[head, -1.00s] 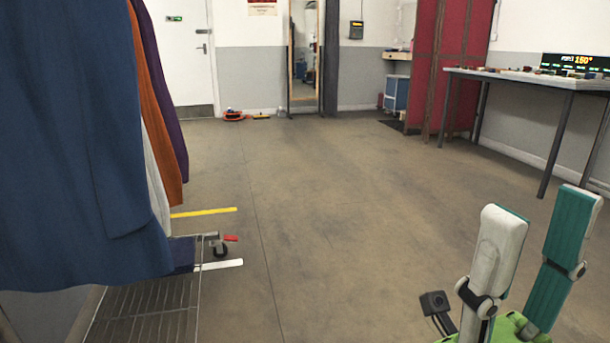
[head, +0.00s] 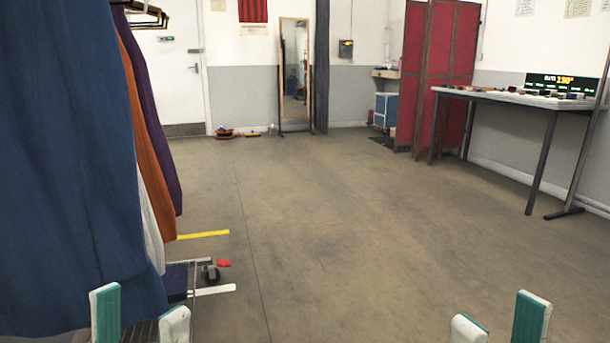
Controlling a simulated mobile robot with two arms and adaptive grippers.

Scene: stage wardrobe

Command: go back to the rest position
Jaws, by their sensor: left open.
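My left gripper (head: 140,303) shows at the bottom edge, left of centre. Its two white and green fingers stand apart with nothing between them, in front of the clothes rack's lower part. My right gripper (head: 498,312) shows at the bottom edge, right of centre. Its two white and green fingers are also apart and empty, with bare floor behind them. Only the finger ends show; the rest of both grippers is below the picture.
A blue garment (head: 75,170) hangs close on the left, with orange (head: 150,130) and purple ones behind it. The rack's caster (head: 211,273) stands near a yellow floor strip (head: 203,235). A table (head: 510,97) stands at the right wall. The middle floor is clear.

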